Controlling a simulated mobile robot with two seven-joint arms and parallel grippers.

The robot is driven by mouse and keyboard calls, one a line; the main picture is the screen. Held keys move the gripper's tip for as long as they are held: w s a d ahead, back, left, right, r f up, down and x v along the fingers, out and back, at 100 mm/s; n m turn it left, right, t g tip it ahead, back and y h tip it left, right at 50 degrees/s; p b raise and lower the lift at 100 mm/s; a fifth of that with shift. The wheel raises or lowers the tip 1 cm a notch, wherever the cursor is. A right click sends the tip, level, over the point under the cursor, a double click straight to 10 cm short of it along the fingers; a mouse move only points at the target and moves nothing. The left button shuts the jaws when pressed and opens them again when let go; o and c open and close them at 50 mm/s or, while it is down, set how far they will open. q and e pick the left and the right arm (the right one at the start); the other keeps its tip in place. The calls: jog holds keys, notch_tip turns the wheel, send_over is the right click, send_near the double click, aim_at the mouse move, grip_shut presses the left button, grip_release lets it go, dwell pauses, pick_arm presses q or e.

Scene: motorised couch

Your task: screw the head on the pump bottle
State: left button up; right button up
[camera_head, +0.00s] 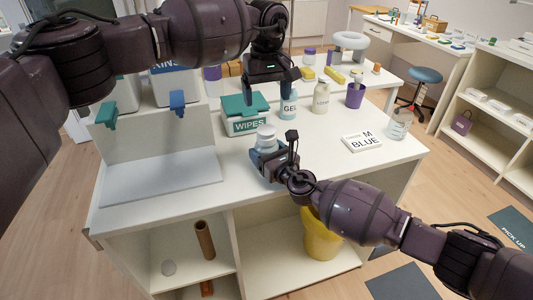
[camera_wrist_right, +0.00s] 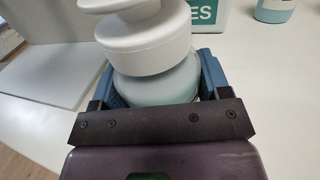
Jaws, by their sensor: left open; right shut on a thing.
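The pump bottle (camera_wrist_right: 165,88) is pale blue-grey and stands near the front edge of the white table. My right gripper (camera_wrist_right: 162,82) is shut around its body, with a blue finger on each side; it also shows in the head view (camera_head: 276,163). The white pump head (camera_wrist_right: 145,38) is on top of the bottle, and shows in the head view too (camera_head: 266,133). It looks slightly tilted and offset in the wrist view; I cannot tell whether its thread is engaged. My left gripper (camera_head: 266,97) is open and empty, pointing down above and behind the pump head.
A green-lidded wipes box (camera_head: 245,124) and a gel bottle (camera_head: 288,106) stand close behind. A cream bottle (camera_head: 321,98), purple cup (camera_head: 355,95), label block (camera_head: 361,141) and clear jar (camera_head: 399,124) are right. A grey panel (camera_head: 160,183) lies left. The table's front right is clear.

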pick_arm(q)
jog(key=shift+r, duration=0.3)
pick_arm(e)
jog(key=o, duration=1.8)
pick_arm(q)
jog(key=shift+r, duration=0.1)
pick_arm(e)
jog(key=shift+s+d, duration=0.1)
jog(key=shift+s+d, duration=0.2)
jog(key=shift+s, duration=0.1)
jog(key=p+v, duration=0.2)
jog(key=v, duration=0.6)
jog(key=shift+s, duration=0.1)
pick_arm(q)
jog(key=shift+t, duration=0.3)
jog(key=r, duration=0.5)
jog(key=shift+s, duration=0.35)
pick_arm(e)
jog(key=shift+v, duration=0.85)
